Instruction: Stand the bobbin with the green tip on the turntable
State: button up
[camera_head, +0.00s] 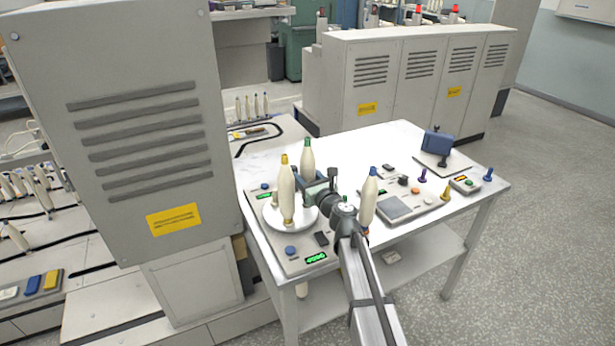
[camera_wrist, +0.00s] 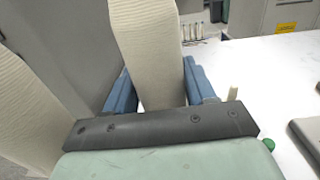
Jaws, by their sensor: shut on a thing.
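The bobbin with the green tip (camera_head: 307,158) is cream-coloured and upright. My gripper (camera_head: 310,180) is shut on it; in the wrist view the bobbin's body (camera_wrist: 150,45) fills the space between the blue fingers, its tip out of frame. Its lower end is hidden behind my gripper in the head view, so I cannot tell whether it touches anything. The white round turntable (camera_head: 306,222) lies to the left of my gripper. A bobbin with a yellow tip (camera_head: 286,192) shows upright over the turntable, apparently standing on it; a second bobbin body (camera_wrist: 25,110) shows left in the wrist view.
A bobbin with a blue tip (camera_head: 369,195) stands right of my gripper, close to my arm. A panel with a grey pad (camera_head: 395,208), coloured knobs and a blue block (camera_head: 436,142) occupy the table's right side. The white table top (camera_head: 365,145) is clear toward the back.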

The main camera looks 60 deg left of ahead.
dwell(0.4)
jog(key=o, duration=1.2)
jog(key=shift+d, duration=0.1)
